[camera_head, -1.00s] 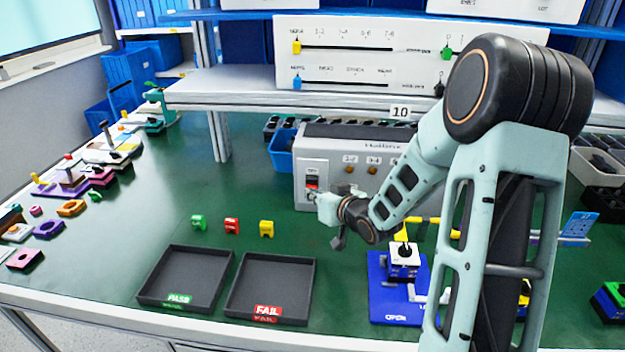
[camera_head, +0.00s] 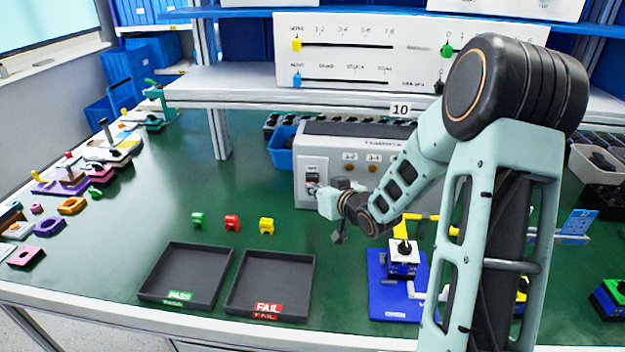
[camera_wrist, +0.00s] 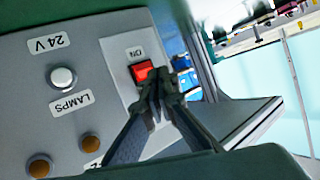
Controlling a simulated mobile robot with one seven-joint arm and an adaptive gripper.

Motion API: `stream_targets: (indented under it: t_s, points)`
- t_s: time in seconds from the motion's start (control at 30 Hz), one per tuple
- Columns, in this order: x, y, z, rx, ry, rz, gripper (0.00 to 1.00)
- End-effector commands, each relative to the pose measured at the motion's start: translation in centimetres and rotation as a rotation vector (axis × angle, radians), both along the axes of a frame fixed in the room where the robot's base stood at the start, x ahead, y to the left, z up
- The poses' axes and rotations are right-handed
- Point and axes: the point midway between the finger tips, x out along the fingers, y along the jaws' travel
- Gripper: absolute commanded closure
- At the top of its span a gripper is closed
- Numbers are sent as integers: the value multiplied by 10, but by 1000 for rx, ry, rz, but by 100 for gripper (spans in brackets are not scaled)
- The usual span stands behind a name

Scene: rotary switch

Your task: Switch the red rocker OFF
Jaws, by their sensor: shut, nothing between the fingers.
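The red rocker (camera_wrist: 143,72) sits in a pale switch plate on the front of the grey control box, with an upside-down ON label beside it in the wrist view. Its place on the box also shows in the head view, where the rocker (camera_head: 312,179) is small and looks dark. My gripper (camera_wrist: 160,84) is shut and empty. Its fingertips are right at the rocker and overlap its edge in the wrist view; I cannot tell whether they touch. The head view shows my gripper (camera_head: 316,191) in front of the plate's lower part.
The control box (camera_head: 340,145) also carries a white button (camera_wrist: 62,78) and amber lamps (camera_wrist: 90,143). A blue bin (camera_head: 281,150) stands to its left. Two dark trays (camera_head: 270,286) lie in front. A shelf (camera_head: 290,92) hangs above. Green table is clear at left centre.

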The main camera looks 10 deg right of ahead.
Motion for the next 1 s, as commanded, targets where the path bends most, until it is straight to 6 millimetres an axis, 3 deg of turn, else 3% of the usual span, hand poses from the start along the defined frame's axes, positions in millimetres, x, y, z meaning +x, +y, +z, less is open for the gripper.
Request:
stream_targets:
  t_s: [1.0]
  points:
    - [8,-3,1,0,0,0,100]
